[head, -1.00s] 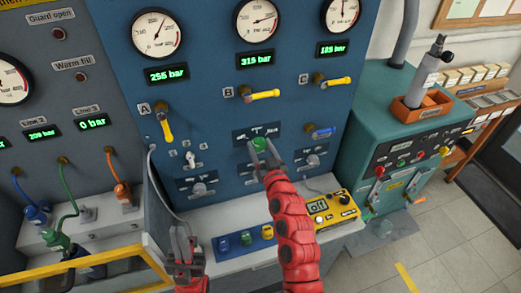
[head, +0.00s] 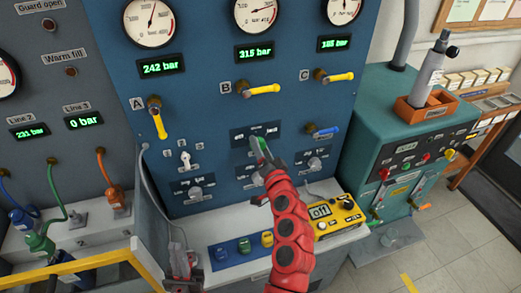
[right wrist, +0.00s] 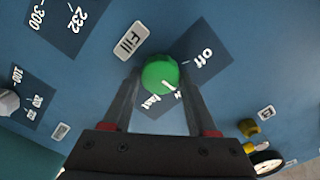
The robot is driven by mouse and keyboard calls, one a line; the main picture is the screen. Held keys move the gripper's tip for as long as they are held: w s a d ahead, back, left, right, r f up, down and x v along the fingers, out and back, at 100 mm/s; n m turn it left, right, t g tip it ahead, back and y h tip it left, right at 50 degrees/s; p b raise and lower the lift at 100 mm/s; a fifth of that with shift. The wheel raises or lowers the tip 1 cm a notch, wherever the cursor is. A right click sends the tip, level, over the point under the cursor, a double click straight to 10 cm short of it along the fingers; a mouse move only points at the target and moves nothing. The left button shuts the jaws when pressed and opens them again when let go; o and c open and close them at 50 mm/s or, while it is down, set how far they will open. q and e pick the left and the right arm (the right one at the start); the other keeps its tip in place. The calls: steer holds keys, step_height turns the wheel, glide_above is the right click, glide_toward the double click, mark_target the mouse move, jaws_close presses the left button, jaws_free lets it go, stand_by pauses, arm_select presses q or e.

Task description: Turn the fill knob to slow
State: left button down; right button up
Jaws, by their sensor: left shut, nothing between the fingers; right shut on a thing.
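The green fill knob (head: 257,146) is on the blue panel, on a dark label plate, mostly covered by my right gripper (head: 262,156) in the head view. In the right wrist view the round knob (right wrist: 159,72) sits between the two fingers of my right gripper (right wrist: 160,92), which is shut on it. Its white pointer mark aims down and right, at a label partly hidden by a finger. "Off" is right of the knob and "fast" below it. My left gripper (head: 179,256) is shut and empty at the lower left, away from the knob.
Yellow valve handles (head: 262,89) and a blue handle (head: 324,131) stick out around the knob. A white switch (head: 185,157) is to its left.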

steer(key=shift+m, duration=0.5)
steer(key=o, duration=1.4)
steer(key=p+v, duration=0.4)
steer(key=v, duration=1.3)
steer(key=shift+s, duration=0.2)
